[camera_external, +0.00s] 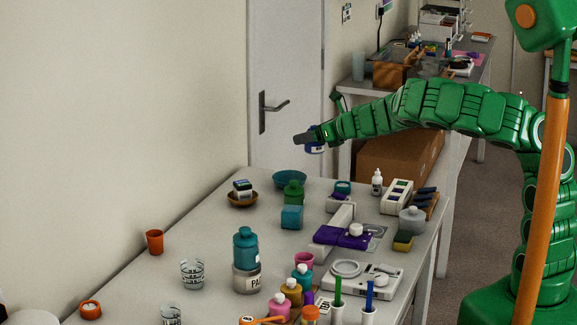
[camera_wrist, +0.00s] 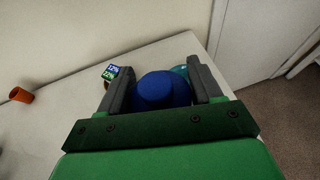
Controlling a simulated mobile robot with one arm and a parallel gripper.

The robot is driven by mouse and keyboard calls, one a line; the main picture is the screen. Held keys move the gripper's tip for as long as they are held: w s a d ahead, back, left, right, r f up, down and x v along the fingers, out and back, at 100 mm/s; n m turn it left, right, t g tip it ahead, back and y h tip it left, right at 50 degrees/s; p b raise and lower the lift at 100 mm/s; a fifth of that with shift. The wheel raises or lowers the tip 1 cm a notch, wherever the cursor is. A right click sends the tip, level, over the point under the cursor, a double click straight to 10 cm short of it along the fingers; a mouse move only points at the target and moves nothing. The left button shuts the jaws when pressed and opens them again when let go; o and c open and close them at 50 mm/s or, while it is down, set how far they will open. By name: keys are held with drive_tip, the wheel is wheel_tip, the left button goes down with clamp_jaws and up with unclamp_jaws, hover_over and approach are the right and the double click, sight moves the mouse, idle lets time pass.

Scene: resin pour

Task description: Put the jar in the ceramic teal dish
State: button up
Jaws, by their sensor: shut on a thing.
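My gripper (camera_external: 303,138) is at the end of the green arm, raised above the far end of the table. It is shut on a blue jar (camera_external: 315,146), which also shows between the fingers in the wrist view (camera_wrist: 162,90). The jar is partly hidden by the gripper in the external view. The teal dish (camera_external: 290,179) sits on the table's far end, below and slightly left of the jar. In the wrist view a bit of the teal dish (camera_wrist: 180,70) shows behind the jar, mostly hidden.
A brown bowl holding a small box (camera_external: 242,190) stands left of the dish. Several bottles and jars crowd the table's middle. An orange cup (camera_external: 155,241) stands near the left edge.

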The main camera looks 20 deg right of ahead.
sight(324, 151)
drive_tip(key=shift+w+a+f, duration=0.45)
drive_tip(key=shift+w+f, duration=0.65)
drive_tip(key=shift+f, duration=0.6)
drive_tip(key=shift+w+a+f, duration=0.45)
drive_tip(key=shift+w+f, duration=0.7)
drive_tip(key=shift+f, duration=0.5)
drive_tip(key=shift+w+a+f, duration=0.45)
drive_tip(key=shift+w+f, duration=0.65)
drive_tip(key=shift+f, duration=0.6)
drive_tip(key=shift+f, duration=0.55)
drive_tip(key=o, duration=1.3)
drive_tip(key=shift+r, duration=0.2)
drive_tip(key=shift+r, duration=0.4)
drive_tip(key=shift+v, duration=6)
